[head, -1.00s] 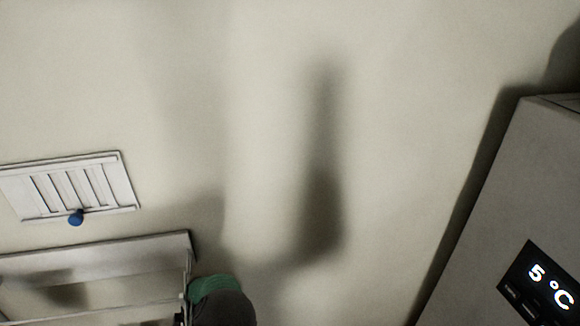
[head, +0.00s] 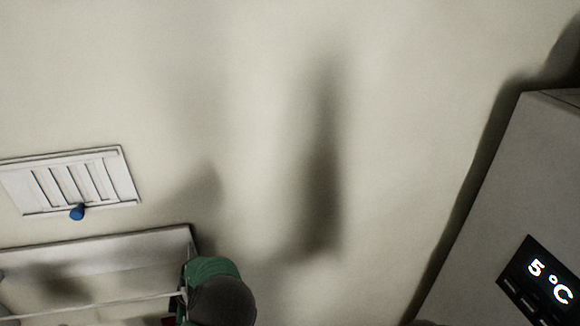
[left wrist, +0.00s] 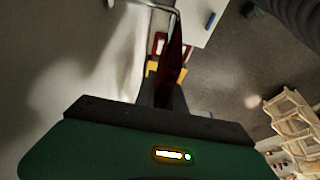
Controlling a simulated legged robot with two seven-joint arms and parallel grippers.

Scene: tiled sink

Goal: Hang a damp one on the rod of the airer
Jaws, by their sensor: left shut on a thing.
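In the left wrist view my left gripper (left wrist: 160,92) is shut on a dark red cloth (left wrist: 174,62), which stands out narrow and nearly edge-on beyond the fingers. A bent metal rod (left wrist: 150,4) shows at the top of that view, close to the cloth's far end; I cannot tell whether they touch. In the head view a thin pale rod (head: 95,303) runs below a shelf-like ledge at the lower left. My green and dark arm part is beside its right end, and the fingers are hidden there. My right gripper is in neither view.
A white wall vent (head: 72,182) with a blue knob (head: 77,212) is above the ledge (head: 100,250). A grey appliance (head: 535,170) showing 5 °C stands at the right. A pale wooden rack (left wrist: 295,125) is at the lower right of the wrist view. The wall between is bare.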

